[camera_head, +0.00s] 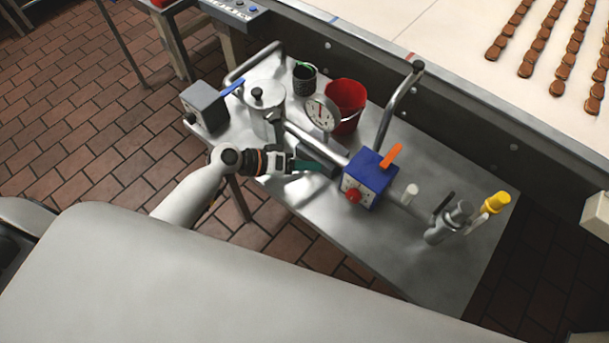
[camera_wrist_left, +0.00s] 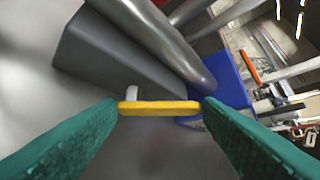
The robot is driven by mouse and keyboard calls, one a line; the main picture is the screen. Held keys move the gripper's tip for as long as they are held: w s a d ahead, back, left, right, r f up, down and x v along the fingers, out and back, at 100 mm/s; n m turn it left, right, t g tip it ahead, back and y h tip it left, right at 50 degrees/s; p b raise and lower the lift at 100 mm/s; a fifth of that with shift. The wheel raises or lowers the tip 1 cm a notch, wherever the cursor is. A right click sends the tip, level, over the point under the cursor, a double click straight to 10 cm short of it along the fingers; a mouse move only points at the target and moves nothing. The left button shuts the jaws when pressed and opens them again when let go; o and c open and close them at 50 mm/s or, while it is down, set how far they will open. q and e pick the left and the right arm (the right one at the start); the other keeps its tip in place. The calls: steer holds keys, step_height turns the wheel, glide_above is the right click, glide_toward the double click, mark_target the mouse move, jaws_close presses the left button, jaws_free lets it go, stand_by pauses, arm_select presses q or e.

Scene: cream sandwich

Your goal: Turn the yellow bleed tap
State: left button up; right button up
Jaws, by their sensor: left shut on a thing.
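The yellow bleed tap (camera_wrist_left: 159,108) is a short yellow bar on a small pale stem, below a grey pipe and beside a dark grey block (camera_wrist_left: 110,52) in the left wrist view. My left gripper (camera_head: 312,166) has teal fingers, and their tips meet the two ends of the yellow bar. The gripper is shut on it. In the head view the tap is hidden by my gripper, just left of the blue box (camera_head: 367,180) with a red knob and orange lever. My right gripper is not in view.
A gauge (camera_head: 322,113), red bucket (camera_head: 345,97), black cup (camera_head: 304,77) and steel filter pot (camera_head: 266,101) stand behind my gripper. A grey box (camera_head: 205,107) with a blue lever is at left. A yellow-topped fitting (camera_head: 495,203) is at right. The table's front strip (camera_head: 345,235) is clear.

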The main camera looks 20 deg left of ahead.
arm_select(q)
steer(key=h+b, duration=0.1)
steer(key=b, duration=0.1)
steer(key=a+n+h+b, duration=0.1)
steer(key=b, duration=0.1)
steer(key=shift+w+f+n, duration=0.15)
steer(key=shift+f+n, duration=0.15)
steer(key=shift+f, duration=0.1)
steer(key=shift+a+r+n+h+b, duration=0.15)
steer(key=shift+n+h+b, duration=0.25)
steer(key=shift+h+b, duration=0.5)
steer(key=o, duration=1)
steer(key=shift+c, duration=0.2)
